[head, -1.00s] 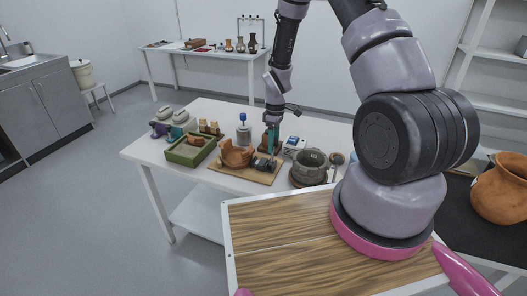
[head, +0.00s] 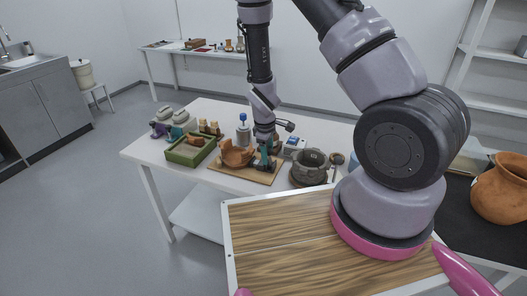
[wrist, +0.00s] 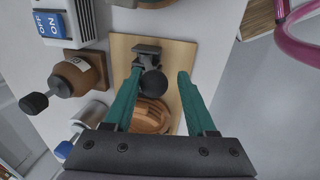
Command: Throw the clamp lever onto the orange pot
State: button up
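The orange pot (head: 236,157), a broken terracotta bowl, sits on a wooden board (head: 223,172) on the white table. It shows partly in the wrist view (wrist: 150,116), below the clamp and between my fingers. The clamp lever (wrist: 154,84) ends in a black ball knob, beside the pot on the board. Its dark metal clamp body (wrist: 146,51) lies beyond the knob. My gripper (wrist: 159,73) has teal fingers spread wide on either side of the knob, with a gap on the right. In the head view my gripper (head: 265,160) hides most of the clamp.
A blue and white OFF/ON box (wrist: 58,24) and a brown bottle with a black knob (wrist: 80,74) stand left of the board in the wrist view. A grey pot (head: 310,166) stands to the right and a green tray (head: 187,154) to the left in the head view.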

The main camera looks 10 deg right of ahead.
jog(key=shift+s+a+f+t+h, duration=0.4)
jog(key=shift+s+a+f+t, duration=0.15)
jog(key=shift+s+f, duration=0.35)
jog(key=shift+v, duration=2.8)
jog(key=shift+r, duration=0.1)
